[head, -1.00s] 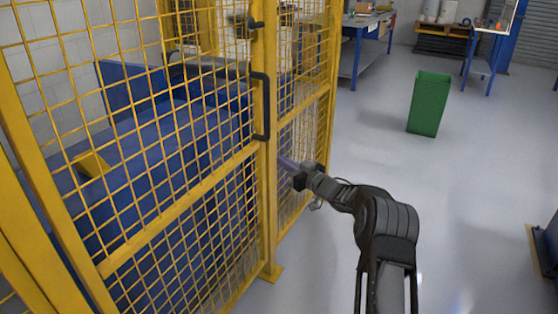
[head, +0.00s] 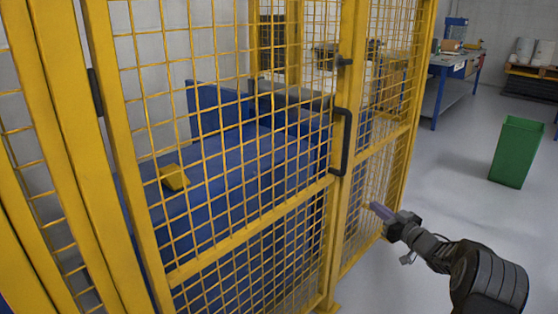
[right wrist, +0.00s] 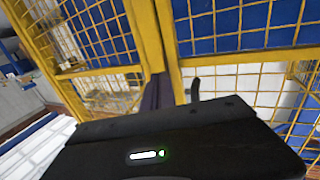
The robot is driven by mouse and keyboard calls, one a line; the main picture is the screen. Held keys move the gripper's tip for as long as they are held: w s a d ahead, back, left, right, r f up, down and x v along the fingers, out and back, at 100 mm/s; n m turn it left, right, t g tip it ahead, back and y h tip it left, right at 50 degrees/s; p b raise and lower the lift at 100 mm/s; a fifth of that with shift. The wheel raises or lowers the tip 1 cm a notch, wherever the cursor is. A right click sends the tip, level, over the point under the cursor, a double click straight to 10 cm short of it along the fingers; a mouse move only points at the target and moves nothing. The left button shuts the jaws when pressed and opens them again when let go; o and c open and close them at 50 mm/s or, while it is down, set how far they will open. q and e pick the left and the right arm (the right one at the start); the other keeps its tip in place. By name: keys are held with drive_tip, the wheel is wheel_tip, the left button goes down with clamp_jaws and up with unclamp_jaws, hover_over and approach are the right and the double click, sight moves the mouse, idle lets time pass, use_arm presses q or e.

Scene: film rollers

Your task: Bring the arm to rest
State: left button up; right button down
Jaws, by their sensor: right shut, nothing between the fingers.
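My right arm comes in from the lower right in the head view. Its gripper (head: 375,208) is shut and empty, with purplish fingers pointing left towards the yellow mesh fence. It is in front of the fence, to the right of the door handle and a little below it. In the right wrist view the dark gripper body fills the bottom, and its fingers (right wrist: 155,92) show against the yellow posts. I cannot tell whether the fingers touch the fence. My left gripper is not in view.
The yellow mesh fence (head: 335,225) has a door with a black handle (head: 341,142). Behind it is a blue machine (head: 215,165) with a yellow block (head: 174,177). A green bin (head: 515,152) stands at right. A blue workbench (head: 455,65) is behind. The grey floor between is clear.

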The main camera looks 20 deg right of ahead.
wheel_tip(320, 180, down, 10)
drive_tip(key=s+m+g+h, duration=0.2)
drive_tip(key=m+h, duration=0.1)
drive_tip(key=h, duration=0.1)
drive_tip(key=s+a+f+m+g, duration=0.1)
drive_tip(key=s+a+f+g, duration=0.15)
drive_tip(key=a+f, duration=0.4)
drive_tip(key=s+a+f+m+g, duration=0.1)
drive_tip(key=s+a+f+g, duration=0.1)
drive_tip(key=s+a+f, duration=0.45)
drive_tip(key=s+a+f+g+y, duration=0.1)
drive_tip(key=s+a+f+g, duration=0.1)
drive_tip(key=s+a+f, duration=0.4)
drive_tip(key=s+a+f+g+y, duration=0.25)
drive_tip(key=a+f, duration=0.25)
drive_tip(key=a, duration=0.3)
drive_tip(key=s+a+n+g+y, duration=0.2)
drive_tip(key=s+a+g, duration=0.4)
drive_tip(key=s+a, duration=1.55)
wheel_tip(320, 180, up, 20)
drive_tip(key=p, duration=2)
drive_tip(key=shift+s+d+f, duration=0.2)
drive_tip(key=shift+d+f, duration=0.05)
drive_tip(key=shift+d, duration=0.05)
